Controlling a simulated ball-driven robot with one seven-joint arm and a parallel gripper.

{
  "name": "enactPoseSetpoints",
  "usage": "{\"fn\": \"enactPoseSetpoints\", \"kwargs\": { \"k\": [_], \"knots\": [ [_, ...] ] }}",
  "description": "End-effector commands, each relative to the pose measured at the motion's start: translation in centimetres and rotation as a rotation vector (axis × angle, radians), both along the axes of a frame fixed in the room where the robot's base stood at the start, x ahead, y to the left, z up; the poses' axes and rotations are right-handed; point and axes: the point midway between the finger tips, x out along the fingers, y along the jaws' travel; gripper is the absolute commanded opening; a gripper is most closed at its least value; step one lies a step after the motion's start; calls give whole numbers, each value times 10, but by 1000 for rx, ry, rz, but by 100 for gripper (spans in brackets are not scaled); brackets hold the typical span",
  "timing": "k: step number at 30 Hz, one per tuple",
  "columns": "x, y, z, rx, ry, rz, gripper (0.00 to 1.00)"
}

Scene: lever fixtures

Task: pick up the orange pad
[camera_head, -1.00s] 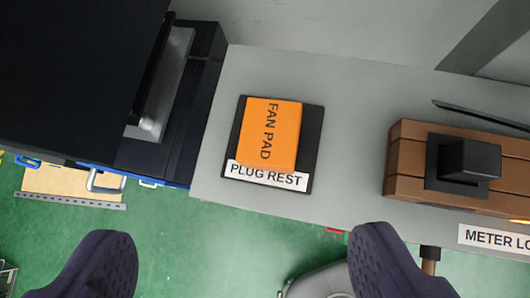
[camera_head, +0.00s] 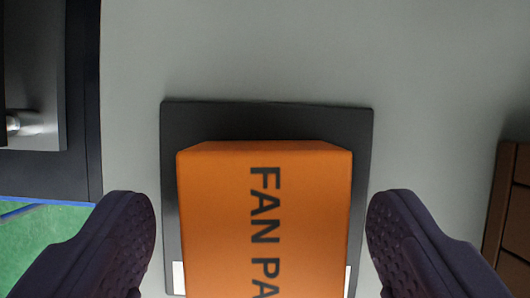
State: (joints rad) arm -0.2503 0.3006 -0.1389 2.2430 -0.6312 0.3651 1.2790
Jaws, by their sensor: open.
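The orange pad (camera_head: 215,222) is a block with dark lettering that reads "FAN PA" before the picture's lower edge cuts it off. It lies on a black plate (camera_head: 262,122) on the grey table top. My gripper (camera_head: 261,230) is open, with one dark finger on the left of the pad and one on the right. Gaps show between the fingers and the pad's sides. The pad's lower end is out of view. Whether the fingertips are down at the pad's height, I cannot tell.
A dark fixture with a metal part (camera_head: 35,125) stands at the left. A brown block (camera_head: 508,220) is at the right edge. The grey table top (camera_head: 270,50) is bare above the plate. Green floor (camera_head: 50,235) shows at the lower left.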

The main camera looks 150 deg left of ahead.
Motion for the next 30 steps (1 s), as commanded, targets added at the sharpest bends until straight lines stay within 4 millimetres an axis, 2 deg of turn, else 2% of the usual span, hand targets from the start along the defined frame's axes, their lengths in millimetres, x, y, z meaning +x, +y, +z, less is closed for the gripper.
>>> {"fn": "enactPoseSetpoints", "kwargs": {
  "k": [7, 8, 13, 15, 25, 30],
  "knots": [
    [1, -1, -3, 0, 0, -1, 83],
    [1, -1, -3, 0, 0, -1, 78],
    [1, -1, -2, 1, -2, -1, 39],
    [1, -1, -2, 1, -2, -1, 28],
    [0, -2, 1, 1, -3, -1, 28],
    [-1, -3, 19, 2, -6, -1, 28]
  ]
}}
